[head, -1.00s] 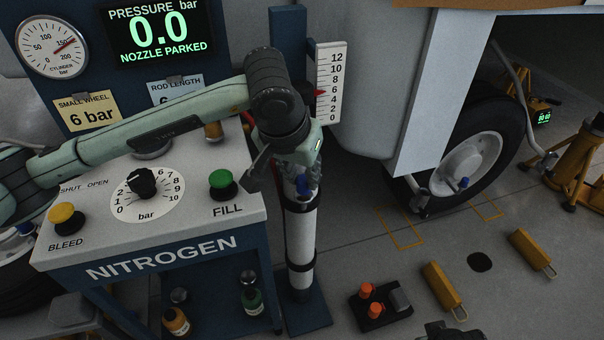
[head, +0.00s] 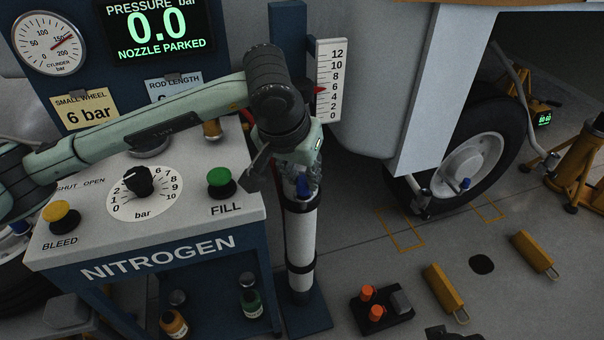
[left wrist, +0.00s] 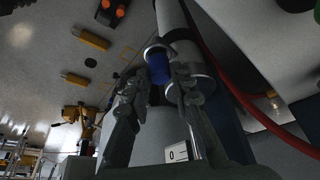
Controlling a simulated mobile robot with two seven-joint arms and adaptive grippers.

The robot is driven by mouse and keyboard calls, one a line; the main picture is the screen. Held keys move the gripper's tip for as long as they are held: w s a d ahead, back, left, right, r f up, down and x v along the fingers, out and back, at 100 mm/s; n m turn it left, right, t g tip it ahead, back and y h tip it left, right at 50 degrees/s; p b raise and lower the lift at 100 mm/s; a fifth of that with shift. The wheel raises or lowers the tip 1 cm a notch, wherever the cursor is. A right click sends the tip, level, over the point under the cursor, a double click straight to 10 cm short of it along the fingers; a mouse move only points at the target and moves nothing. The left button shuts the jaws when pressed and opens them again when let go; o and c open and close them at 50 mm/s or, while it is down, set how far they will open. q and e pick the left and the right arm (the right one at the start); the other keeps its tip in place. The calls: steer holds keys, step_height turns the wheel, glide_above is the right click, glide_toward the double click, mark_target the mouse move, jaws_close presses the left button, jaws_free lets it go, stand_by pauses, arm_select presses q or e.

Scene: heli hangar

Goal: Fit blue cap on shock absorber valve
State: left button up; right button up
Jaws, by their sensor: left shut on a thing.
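The shock absorber (head: 301,235) stands upright as a white cylinder with black bands, right of the nitrogen cart. My left gripper (head: 303,183) reaches its upper end from above. It is shut on the blue cap (head: 303,190). In the left wrist view the blue cap (left wrist: 158,70) sits between the fingertips, against or just in front of a silver ring (left wrist: 156,47) beside the white cylinder (left wrist: 187,55). The valve itself is hidden, so I cannot tell whether the cap is seated. A dark shape (head: 440,332) at the bottom edge may be my right gripper; its fingers do not show.
The nitrogen cart (head: 160,258) with knobs and bottles stands close on the left. A height scale (head: 331,80) stands behind the absorber. A black tray (head: 382,318) with orange pieces and yellow chocks (head: 444,291) lie on the floor. A red hose (left wrist: 245,100) shows in the wrist view.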

arm_select(q)
steer(key=shift+f+b, duration=0.3)
steer(key=shift+f, duration=0.05)
steer(key=o, duration=0.5)
steer(key=shift+r, duration=0.1)
steer(key=shift+p+v, duration=1.8)
steer(key=shift+v, duration=3.65)
steer(key=shift+s, duration=0.1)
